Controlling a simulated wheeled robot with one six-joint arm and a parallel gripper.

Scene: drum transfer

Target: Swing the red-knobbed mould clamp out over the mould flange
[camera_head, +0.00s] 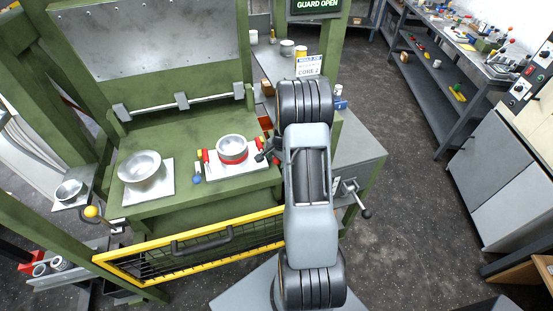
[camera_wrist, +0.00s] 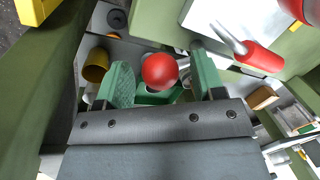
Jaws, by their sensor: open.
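A red ball knob (camera_wrist: 160,70) shows in the wrist view between the two green-padded fingers of my gripper (camera_wrist: 163,78). The fingers are open, with a gap on each side of the knob; I cannot tell how deep it sits between them. A green part lies just below the knob. In the head view my gripper (camera_head: 264,152) is at the right edge of the white plate (camera_head: 225,172) bearing a silver mould bowl (camera_head: 232,143) with a red band. The gripper and arm partly hide the clamp there. A red grip on a metal rod (camera_wrist: 260,57) lies up right of the fingers.
A second silver bowl (camera_head: 141,168) stands on another plate to the left. Small red, yellow and blue pieces (camera_head: 197,167) stand beside the mould. A yellow-framed guard (camera_head: 190,247) crosses the front of the green press. A yellow cup (camera_wrist: 96,65) is left of the fingers.

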